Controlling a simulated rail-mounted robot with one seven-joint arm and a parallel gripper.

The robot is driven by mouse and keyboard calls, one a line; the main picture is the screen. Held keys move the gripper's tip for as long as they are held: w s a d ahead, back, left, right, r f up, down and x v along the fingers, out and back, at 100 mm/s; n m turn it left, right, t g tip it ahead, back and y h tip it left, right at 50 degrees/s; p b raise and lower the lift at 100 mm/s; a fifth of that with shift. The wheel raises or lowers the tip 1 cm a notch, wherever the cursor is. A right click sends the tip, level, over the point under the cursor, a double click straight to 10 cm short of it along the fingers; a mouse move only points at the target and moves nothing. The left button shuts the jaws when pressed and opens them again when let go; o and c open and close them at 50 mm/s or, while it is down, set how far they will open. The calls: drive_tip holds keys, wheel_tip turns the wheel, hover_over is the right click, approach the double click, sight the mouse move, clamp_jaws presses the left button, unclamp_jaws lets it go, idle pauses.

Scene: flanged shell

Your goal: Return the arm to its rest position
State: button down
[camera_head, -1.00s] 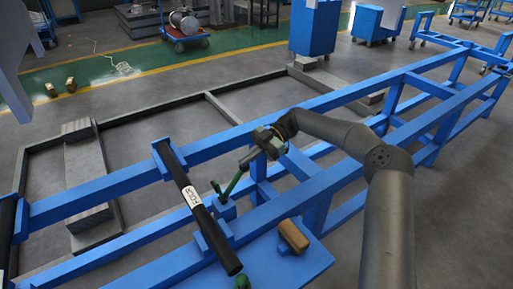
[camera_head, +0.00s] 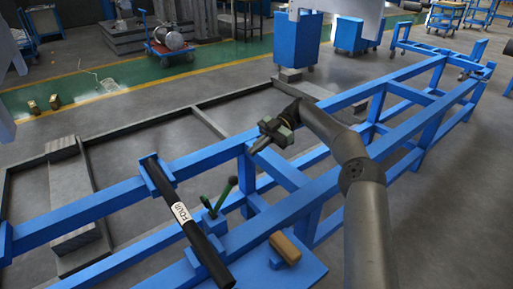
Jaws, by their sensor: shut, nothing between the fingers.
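My arm, dark grey, reaches in from the bottom right of the head view and bends left over the blue frame. My gripper (camera_head: 258,147) is shut and holds nothing. It is above the blue frame's rails, to the right of the black tube and clear of it. The black tube (camera_head: 189,222), with a white label reading "FOUR", lies across the blue frame (camera_head: 105,196) in blue holders. A green-handled lever (camera_head: 219,199) stands beside the tube, below and left of my gripper.
A tan block (camera_head: 284,248) sits on the blue plate (camera_head: 262,274) at the front. Grey floor beams (camera_head: 74,190) lie behind the frame. A blue cart (camera_head: 170,50) and blue cabinets (camera_head: 297,40) stand farther back. Open floor (camera_head: 450,190) lies to the right.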

drive_tip(key=s+a+r+m+t+h+p, duration=0.2)
drive_tip(key=s+r+m+h, duration=0.15)
drive_tip(key=s, duration=0.25)
drive_tip(key=s+a+r+m+t+h+p, duration=0.1)
drive_tip(key=s+a+r+m+h+p, duration=0.15)
drive_tip(key=s+m, duration=0.3)
drive_tip(key=s+d+m+t+h+p, duration=0.2)
drive_tip(key=s+d+m+t, duration=0.1)
drive_tip(key=s+d+m, duration=0.6)
drive_tip(key=s+d+m+t+h+p, duration=0.2)
drive_tip(key=s+d+m, duration=0.6)
drive_tip(key=s, duration=0.8)
drive_tip(key=d+r+t+p, duration=0.1)
drive_tip(key=d, duration=0.1)
drive_tip(key=shift+s+d+m+t+h, duration=0.3)
drive_tip(key=shift+d+m, duration=0.05)
drive_tip(key=shift+m, duration=0.05)
drive_tip(key=shift+a, duration=0.1)
